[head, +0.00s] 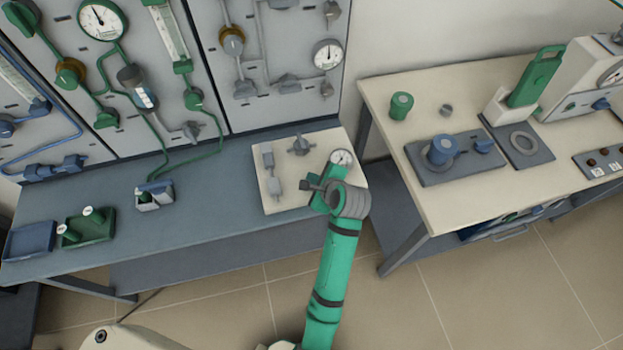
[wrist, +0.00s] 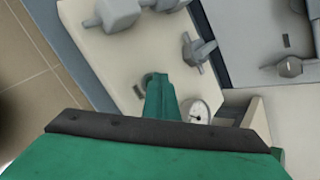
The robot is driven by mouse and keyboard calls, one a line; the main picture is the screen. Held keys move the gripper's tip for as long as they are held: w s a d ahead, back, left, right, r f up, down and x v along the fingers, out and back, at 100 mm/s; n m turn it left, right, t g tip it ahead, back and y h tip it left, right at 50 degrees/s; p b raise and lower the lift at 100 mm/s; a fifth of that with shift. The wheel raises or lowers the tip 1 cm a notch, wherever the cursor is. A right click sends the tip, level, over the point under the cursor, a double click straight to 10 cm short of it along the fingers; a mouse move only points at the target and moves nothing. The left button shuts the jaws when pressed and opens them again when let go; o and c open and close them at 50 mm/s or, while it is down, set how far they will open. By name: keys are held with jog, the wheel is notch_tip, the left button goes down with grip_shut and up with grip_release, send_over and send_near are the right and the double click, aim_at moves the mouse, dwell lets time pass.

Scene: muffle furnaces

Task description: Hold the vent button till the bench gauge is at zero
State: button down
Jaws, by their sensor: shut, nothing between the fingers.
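The bench gauge (head: 342,158) is a small round white dial at the right end of a pale board (head: 325,141) on the blue-grey bench. It also shows in the wrist view (wrist: 197,112), just right of my gripper; its needle is too small to read surely. My gripper (wrist: 158,82) is shut and empty, its green fingers pointing down at the board. A small grey round piece (wrist: 147,79) shows beside the fingertips, partly hidden; I cannot tell whether it is the vent button or whether the fingers touch it. In the head view my arm's end covers the board's front right.
A grey cross-handled valve (head: 300,145) and grey block fittings (head: 270,170) stand on the board. Panels with gauges and hoses rise behind. A green tray (head: 88,228) and blue tray (head: 30,240) lie at the left. Another table (head: 440,215) stands right, across a gap.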

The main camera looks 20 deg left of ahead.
jog(key=shift+r, duration=0.9)
jog(key=shift+r, duration=0.15)
jog(key=shift+r, duration=2.35)
